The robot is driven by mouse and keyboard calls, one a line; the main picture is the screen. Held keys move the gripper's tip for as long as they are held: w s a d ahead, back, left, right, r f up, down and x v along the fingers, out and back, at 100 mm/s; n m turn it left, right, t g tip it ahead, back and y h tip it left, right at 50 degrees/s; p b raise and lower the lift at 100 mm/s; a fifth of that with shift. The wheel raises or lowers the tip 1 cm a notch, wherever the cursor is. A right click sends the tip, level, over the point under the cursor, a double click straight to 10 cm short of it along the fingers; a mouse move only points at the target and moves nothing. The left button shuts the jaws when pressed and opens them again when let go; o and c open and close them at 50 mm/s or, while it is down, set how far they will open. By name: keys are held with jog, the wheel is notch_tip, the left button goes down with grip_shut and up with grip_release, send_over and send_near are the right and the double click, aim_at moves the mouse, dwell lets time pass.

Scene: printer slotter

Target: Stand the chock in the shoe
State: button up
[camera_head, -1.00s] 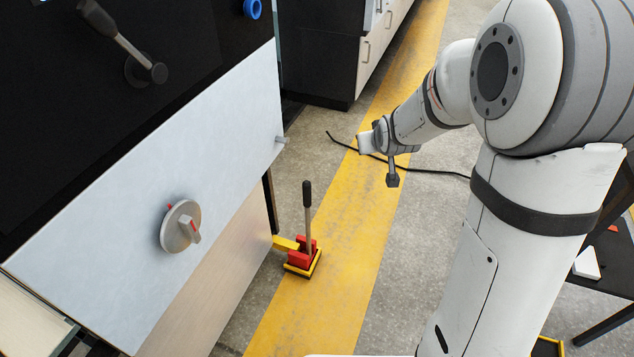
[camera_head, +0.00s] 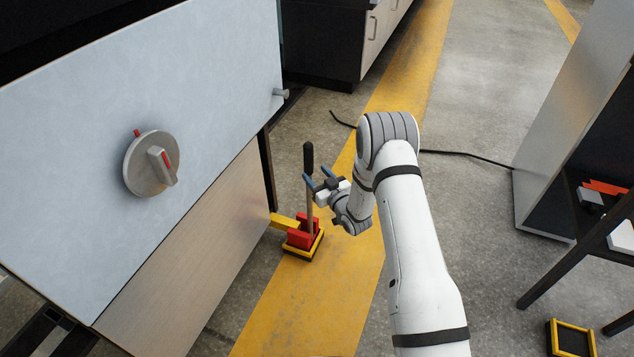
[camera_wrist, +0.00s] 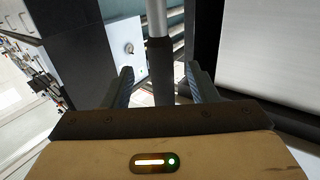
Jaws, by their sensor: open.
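The chock (camera_head: 301,238) is a red block with a yellow and black base and an upright rod handle with a black grip (camera_head: 308,158). It stands on the floor by the cabinet, beside a yellow bar (camera_head: 284,220). My gripper (camera_head: 317,178) is open near the upper part of the handle. In the wrist view, the handle (camera_wrist: 157,18) appears between the spread fingers of my gripper (camera_wrist: 160,72), with gaps on both sides. A yellow-edged black square tray (camera_head: 571,341), possibly the shoe, lies on the floor at lower right; its inside looks empty.
A pale cabinet panel with a round grey knob (camera_head: 151,164) fills the left. A black cable (camera_head: 470,157) crosses the floor behind my arm. A dark table (camera_head: 581,234) with small items stands at right. The floor between my arm and the table is clear.

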aim_at(306, 162)
jog(key=b+x, duration=0.2)
jog(key=x, duration=0.5)
jog(key=shift+w+a, duration=0.25)
grip_shut()
dwell(0.4)
jog(key=shift+d, duration=0.1)
dwell(0.6)
